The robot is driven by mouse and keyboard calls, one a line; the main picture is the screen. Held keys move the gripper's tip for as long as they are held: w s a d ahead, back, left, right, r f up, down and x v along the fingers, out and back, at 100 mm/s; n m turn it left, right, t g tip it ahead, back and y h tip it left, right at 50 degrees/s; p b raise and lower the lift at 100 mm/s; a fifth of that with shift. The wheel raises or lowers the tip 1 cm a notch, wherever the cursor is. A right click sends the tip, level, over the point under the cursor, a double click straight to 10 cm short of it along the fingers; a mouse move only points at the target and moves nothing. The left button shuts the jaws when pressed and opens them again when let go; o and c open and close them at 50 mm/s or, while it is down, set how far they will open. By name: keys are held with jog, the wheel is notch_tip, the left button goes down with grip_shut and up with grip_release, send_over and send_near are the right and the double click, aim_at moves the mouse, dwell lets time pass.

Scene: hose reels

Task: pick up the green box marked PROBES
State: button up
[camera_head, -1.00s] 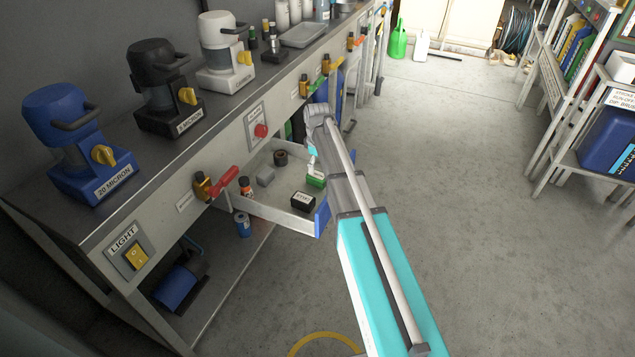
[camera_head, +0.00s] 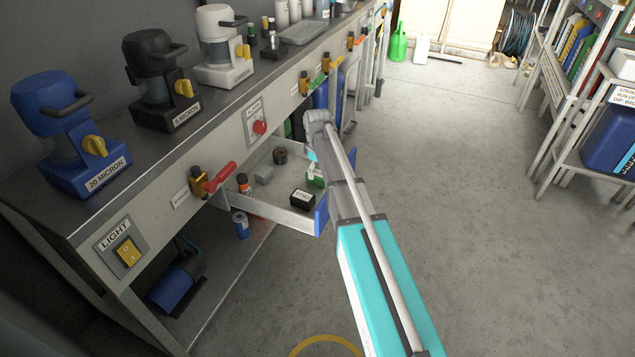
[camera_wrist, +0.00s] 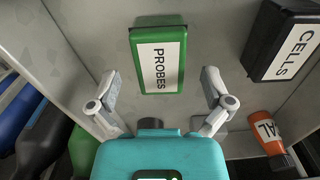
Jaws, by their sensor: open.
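The green box marked PROBES lies in the open drawer, with its white label facing up in the wrist view (camera_wrist: 158,60). In the head view the green box (camera_head: 316,178) shows near the drawer's front right corner, partly hidden by my arm. My gripper (camera_wrist: 160,76) is open and empty, with one finger to each side of the box's lower end in the wrist view. The fingers look apart from the box; the height gap is hard to tell. In the head view the gripper is mostly hidden behind my arm.
The drawer (camera_head: 275,214) also holds a black box marked CELLS (camera_wrist: 285,42), an orange bottle (camera_head: 244,184), a grey block (camera_head: 264,174) and a dark roll (camera_head: 280,156). The workbench (camera_head: 150,178) stands above it. Floor to the right is clear.

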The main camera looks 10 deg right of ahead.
jog(key=shift+f+b, duration=0.4)
jog(key=shift+f, duration=0.3)
jog(key=c, duration=1.2)
